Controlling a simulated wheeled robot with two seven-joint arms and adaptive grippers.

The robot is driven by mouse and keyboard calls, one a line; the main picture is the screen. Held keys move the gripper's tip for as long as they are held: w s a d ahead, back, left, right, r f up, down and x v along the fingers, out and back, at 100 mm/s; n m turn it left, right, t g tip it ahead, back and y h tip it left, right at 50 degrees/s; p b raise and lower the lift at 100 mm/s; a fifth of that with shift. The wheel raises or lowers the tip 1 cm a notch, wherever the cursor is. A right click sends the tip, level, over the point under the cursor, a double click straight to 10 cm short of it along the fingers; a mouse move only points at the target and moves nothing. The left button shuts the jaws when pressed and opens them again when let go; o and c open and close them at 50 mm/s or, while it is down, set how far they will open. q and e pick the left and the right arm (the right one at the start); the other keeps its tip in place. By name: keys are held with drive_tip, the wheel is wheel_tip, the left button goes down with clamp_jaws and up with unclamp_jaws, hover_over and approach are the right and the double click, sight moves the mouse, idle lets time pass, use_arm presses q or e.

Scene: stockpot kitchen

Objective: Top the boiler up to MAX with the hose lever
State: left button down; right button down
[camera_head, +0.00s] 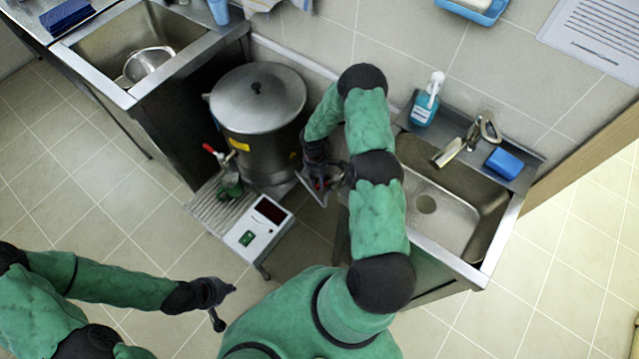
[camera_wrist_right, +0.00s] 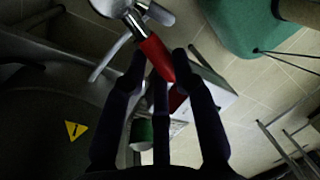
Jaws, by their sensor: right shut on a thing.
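The boiler (camera_head: 258,105) is a large lidded steel pot left of my right arm. Its side, with a yellow warning triangle, shows dark in the right wrist view (camera_wrist_right: 55,130). My right gripper (camera_head: 326,183) is beside the boiler's right side. In the right wrist view my gripper (camera_wrist_right: 160,85) is shut on the red hose lever (camera_wrist_right: 154,58), which joins a silver metal fitting (camera_wrist_right: 128,12). My left gripper (camera_head: 226,304) is open and empty above the floor. I cannot make out a MAX mark or water level.
A red-handled tap (camera_head: 213,150) is on the boiler's front, above a green mug (camera_head: 230,188) on a ribbed tray (camera_head: 205,208). A white control box (camera_head: 250,236) stands beside it. A sink (camera_head: 465,205) with soap bottle (camera_head: 427,100) is to the right.

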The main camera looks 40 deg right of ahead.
drive_tip(key=w+d+m+t+y+b, duration=0.1)
drive_tip(key=w+d+m+b, duration=0.3)
drive_tip(key=m, duration=0.8)
drive_tip(key=shift+w+d+m+t+y, duration=0.3)
drive_tip(key=shift+w+d+m+y, duration=0.1)
drive_tip(key=shift+d, duration=0.5)
drive_tip(key=c, duration=1)
unclamp_jaws()
drive_tip(key=r, duration=0.4)
drive_tip(key=d+r, duration=0.1)
drive_tip(key=r, duration=0.3)
drive_tip(key=d+r, duration=0.1)
drive_tip(key=r, duration=0.2)
drive_tip(key=shift+w+d+r, duration=0.15)
drive_tip(key=shift+w+r, duration=0.15)
drive_tip(key=shift+r, duration=0.1)
